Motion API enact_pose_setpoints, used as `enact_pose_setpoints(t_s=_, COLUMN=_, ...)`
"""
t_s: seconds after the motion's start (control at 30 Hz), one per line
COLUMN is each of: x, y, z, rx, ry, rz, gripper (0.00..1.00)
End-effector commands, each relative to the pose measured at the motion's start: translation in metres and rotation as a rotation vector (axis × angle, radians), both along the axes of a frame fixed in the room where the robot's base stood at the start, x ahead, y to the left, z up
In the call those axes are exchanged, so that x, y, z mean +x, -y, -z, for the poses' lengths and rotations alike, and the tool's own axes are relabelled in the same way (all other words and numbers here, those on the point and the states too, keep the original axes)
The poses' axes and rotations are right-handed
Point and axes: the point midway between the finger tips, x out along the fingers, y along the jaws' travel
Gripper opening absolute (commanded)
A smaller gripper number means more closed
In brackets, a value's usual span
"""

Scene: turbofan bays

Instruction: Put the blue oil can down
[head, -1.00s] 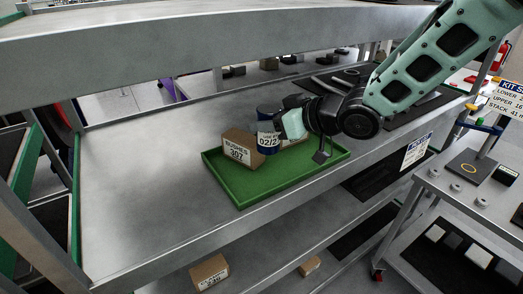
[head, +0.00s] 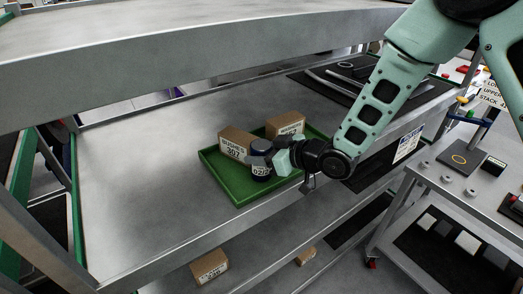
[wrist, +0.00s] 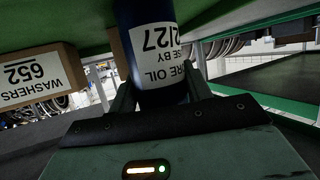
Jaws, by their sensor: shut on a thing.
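The blue oil can (head: 261,161) has a white label and stands roughly upright over the front part of the green tray (head: 238,197). My gripper (head: 273,160) reaches in from the right and is shut on the can. In the wrist view the can (wrist: 150,50) fills the space between the fingers, its label upside down. Its end runs up to the green surface at the top of that view. I cannot tell whether its base touches the tray floor.
A BUSHES box (head: 235,143) stands in the tray just behind and left of the can. A second box (head: 287,125) stands at the tray's back; the wrist view shows a WASHERS box (wrist: 36,76). The grey shelf (head: 140,165) is clear left of the tray. An upper shelf (head: 190,50) overhangs.

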Motion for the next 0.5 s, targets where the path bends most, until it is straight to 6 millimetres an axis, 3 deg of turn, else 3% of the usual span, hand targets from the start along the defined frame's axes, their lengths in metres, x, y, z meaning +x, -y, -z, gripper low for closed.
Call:
enact_pose_setpoints(t_s=0.3, x=0.0004, y=0.0000, z=0.0040, rx=0.002, ry=0.001, rz=0.000, gripper=0.19)
enact_pose_setpoints(t_s=0.33, x=0.0001, y=0.0002, z=0.0033, rx=0.000, ry=0.000, rz=0.000, gripper=0.55)
enact_pose_setpoints(t_s=0.4, x=0.0001, y=0.0001, z=0.0027, rx=0.000, ry=0.000, rz=0.000, gripper=0.71)
enact_pose_setpoints(t_s=0.5, x=0.0000, y=0.0001, z=0.0026, rx=0.000, ry=0.000, rz=0.000, gripper=0.71)
